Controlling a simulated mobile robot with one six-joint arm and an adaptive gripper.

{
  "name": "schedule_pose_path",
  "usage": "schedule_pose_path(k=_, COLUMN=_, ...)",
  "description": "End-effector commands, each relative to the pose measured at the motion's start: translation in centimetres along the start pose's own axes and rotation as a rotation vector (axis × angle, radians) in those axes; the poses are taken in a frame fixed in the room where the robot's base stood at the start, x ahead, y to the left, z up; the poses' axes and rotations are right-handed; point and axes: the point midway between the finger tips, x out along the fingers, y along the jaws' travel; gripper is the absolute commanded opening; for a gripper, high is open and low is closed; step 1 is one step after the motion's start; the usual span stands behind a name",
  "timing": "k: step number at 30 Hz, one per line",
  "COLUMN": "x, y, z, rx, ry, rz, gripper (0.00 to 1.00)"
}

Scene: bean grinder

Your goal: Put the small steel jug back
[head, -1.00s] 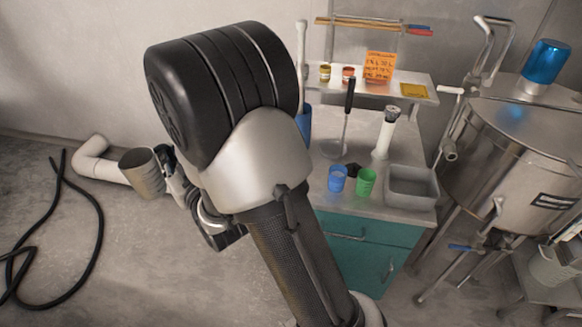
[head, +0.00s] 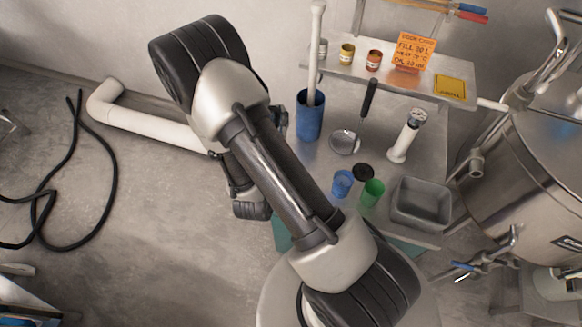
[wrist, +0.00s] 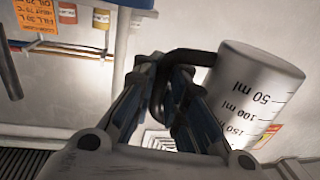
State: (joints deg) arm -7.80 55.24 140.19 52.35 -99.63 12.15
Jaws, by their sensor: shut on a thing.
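The small steel jug (wrist: 250,95) shows large at the right of the wrist view, with dark millilitre marks on its side. My gripper (wrist: 168,88) is shut on the jug's dark handle, and the jug's body sits beside the fingers. The jug appears clear of any surface. In the head view my arm hides the jug and the fingers.
The steel worktop holds a blue cup (head: 343,183), green cup (head: 372,194), grey tray (head: 408,212), strainer (head: 344,142) and tall blue holder (head: 310,122). Behind is a shelf (head: 350,67) with small jars and an orange note (head: 411,52). A steel tank (head: 530,190) stands right.

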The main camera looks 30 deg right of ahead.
Motion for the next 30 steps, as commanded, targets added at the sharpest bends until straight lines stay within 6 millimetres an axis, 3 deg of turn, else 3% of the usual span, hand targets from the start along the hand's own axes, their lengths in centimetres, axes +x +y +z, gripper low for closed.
schedule_pose_path(k=3, x=-1.6, y=4.4, z=-1.4, rx=-0.003, ry=0.000, rz=0.148, gripper=0.00)
schedule_pose_path(k=6, x=-2.8, y=7.2, z=-2.2, rx=-0.001, ry=0.001, rz=0.242, gripper=0.00)
schedule_pose_path(k=9, x=-3.8, y=9.1, z=-3.0, rx=0.000, ry=0.001, rz=0.307, gripper=0.00)
schedule_pose_path(k=14, x=-4.8, y=10.8, z=-3.5, rx=0.001, ry=0.001, rz=0.361, gripper=0.00)
schedule_pose_path(k=17, x=-5.0, y=11.0, z=-2.3, rx=0.001, ry=0.000, rz=0.371, gripper=0.00)
schedule_pose_path(k=30, x=-5.0, y=11.1, z=8.8, rx=-0.001, ry=-0.001, rz=0.370, gripper=0.00)
